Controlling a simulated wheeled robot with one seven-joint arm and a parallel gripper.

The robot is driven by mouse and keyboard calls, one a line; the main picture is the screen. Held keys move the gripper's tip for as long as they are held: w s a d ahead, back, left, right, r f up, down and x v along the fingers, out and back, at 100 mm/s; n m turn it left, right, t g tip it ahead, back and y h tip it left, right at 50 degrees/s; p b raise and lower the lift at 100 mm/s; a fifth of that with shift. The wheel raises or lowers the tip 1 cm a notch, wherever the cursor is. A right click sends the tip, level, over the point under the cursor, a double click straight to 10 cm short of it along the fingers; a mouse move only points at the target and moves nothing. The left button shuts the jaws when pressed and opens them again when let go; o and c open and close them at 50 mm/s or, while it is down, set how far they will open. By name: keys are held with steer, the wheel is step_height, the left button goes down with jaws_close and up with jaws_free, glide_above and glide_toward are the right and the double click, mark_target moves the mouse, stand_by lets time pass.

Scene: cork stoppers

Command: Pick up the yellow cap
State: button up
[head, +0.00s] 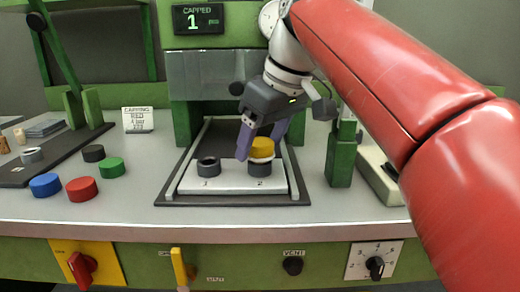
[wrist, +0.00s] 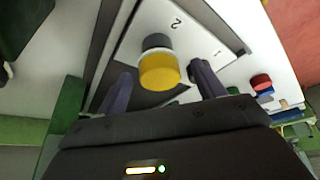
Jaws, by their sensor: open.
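The yellow cap (head: 262,146) sits on top of a dark cylinder (head: 260,168) at the spot marked 2 on a white plate (head: 225,187). The cap also shows in the wrist view (wrist: 160,71), with the dark cylinder (wrist: 157,42) beyond it. My gripper (head: 262,150) is open, with its purple fingers around the cap's sides in the head view. In the wrist view my gripper (wrist: 163,82) has one finger on each side of the cap, with gaps visible. I cannot tell whether either finger touches it.
A dark hollow cylinder (head: 208,167) stands at spot 1. Red (head: 82,190), blue (head: 45,185), green (head: 112,167) and black (head: 93,153) caps lie to the left. A green post (head: 341,160) stands close on the right. A display (head: 198,18) reads "CAPPED 1".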

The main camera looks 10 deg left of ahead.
mark_target(262, 143)
steer(key=c, duration=1.1)
steer(key=shift+r, duration=0.1)
step_height(262, 143, up, 8)
steer(key=p, duration=0.4)
steer(key=shift+r, duration=0.9)
steer(key=shift+s, duration=0.15)
